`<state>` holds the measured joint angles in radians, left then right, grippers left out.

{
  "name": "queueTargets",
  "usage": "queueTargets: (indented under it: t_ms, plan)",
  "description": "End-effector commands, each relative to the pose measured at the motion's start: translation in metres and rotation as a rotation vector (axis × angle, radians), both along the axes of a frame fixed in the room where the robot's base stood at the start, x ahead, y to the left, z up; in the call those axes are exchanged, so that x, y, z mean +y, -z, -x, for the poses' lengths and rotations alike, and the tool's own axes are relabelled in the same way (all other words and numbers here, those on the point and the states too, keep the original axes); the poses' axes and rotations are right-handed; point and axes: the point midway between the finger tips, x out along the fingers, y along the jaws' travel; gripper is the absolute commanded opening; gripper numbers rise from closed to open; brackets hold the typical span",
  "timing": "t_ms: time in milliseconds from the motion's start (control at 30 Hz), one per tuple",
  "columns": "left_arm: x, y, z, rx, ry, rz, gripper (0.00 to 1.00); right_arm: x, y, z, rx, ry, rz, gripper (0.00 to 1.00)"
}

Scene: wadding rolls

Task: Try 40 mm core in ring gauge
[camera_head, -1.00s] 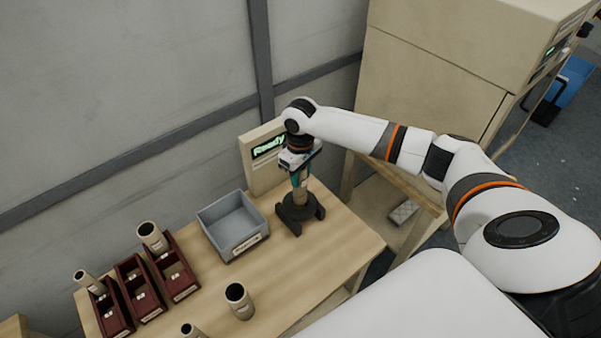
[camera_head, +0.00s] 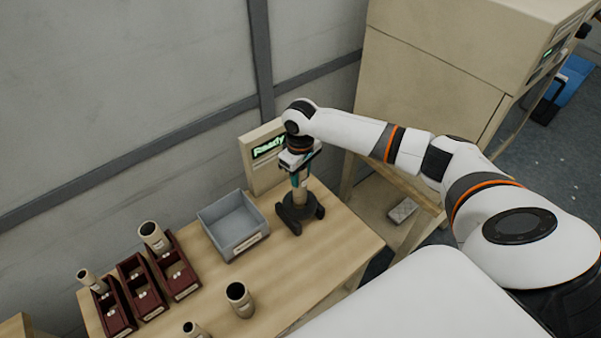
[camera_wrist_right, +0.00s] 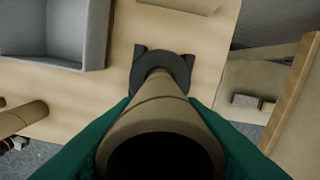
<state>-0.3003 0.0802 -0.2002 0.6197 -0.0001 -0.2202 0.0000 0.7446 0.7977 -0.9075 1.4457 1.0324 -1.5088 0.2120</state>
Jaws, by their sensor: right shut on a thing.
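My right gripper (camera_head: 299,178) is shut on a tan tubular core (camera_head: 299,196), held upright at the dark ring gauge (camera_head: 291,218). In the right wrist view the core (camera_wrist_right: 160,112) shows its open top end between my teal fingers. Its far end meets the dark ring of the gauge (camera_wrist_right: 178,68); I cannot tell how deep it sits in the ring. My left gripper is not in view.
A grey bin (camera_head: 233,226) stands left of the gauge on the wooden table (camera_head: 325,255). Dark red boxes (camera_head: 174,272), some with cores, stand further left. A loose core (camera_head: 240,299) stands in front. A display panel (camera_head: 262,155) reading "Ready" is behind the gauge.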

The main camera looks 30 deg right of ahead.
Motion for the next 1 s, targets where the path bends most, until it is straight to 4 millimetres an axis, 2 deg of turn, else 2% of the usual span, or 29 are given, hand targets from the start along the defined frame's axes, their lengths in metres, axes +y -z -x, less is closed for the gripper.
queueTargets:
  t_ms: [1000]
  plan:
    - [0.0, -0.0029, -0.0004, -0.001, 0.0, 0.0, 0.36, -0.0001, 0.0096, -0.0001, 0.0, 0.001, 0.0, 0.13]
